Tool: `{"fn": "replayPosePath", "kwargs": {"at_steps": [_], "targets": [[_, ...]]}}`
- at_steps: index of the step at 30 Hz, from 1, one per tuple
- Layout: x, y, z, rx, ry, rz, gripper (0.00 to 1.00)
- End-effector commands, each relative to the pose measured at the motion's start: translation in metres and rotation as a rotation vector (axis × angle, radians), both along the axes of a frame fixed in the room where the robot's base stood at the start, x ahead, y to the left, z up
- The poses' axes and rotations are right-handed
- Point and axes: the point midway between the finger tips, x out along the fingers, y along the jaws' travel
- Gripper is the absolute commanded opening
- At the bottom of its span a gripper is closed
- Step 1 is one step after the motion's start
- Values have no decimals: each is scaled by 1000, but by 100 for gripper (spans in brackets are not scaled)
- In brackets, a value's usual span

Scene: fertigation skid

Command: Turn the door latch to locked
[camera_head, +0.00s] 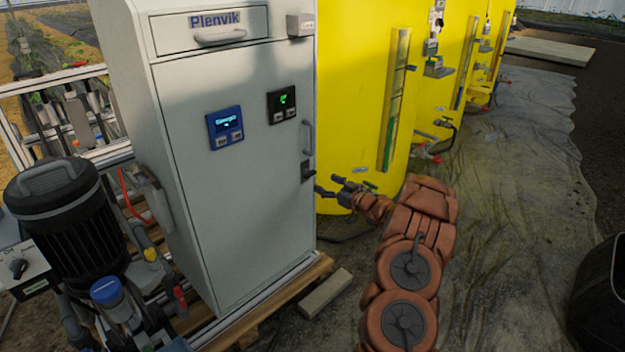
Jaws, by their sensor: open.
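The door latch (307,172) is a small dark fitting on the right edge of the grey cabinet door (235,220), below a vertical grey handle (308,137). My gripper (327,188) is just right of the latch and slightly lower, at the end of my brown arm. Its dark fingers point left toward the cabinet edge. The gripper is open and empty. Whether a fingertip touches the latch I cannot tell. The latch is too small in view to read its turn position.
Yellow tanks (355,80) stand close behind my gripper. Two small display panels, one blue (225,128) and one black (282,104), sit on the door. A black motor (75,225) stands left. A loose block (325,293) lies on the floor before the cabinet.

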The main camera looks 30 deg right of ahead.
Motion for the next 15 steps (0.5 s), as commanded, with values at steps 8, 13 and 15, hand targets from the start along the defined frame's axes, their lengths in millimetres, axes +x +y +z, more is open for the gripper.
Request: {"fn": "replayPosePath", "kwargs": {"at_steps": [8, 13, 15], "targets": [[40, 11, -1, -3, -1, 1, 79], [58, 14, -2, -1, 3, 0, 79], [62, 16, -2, 1, 3, 0, 79]]}}
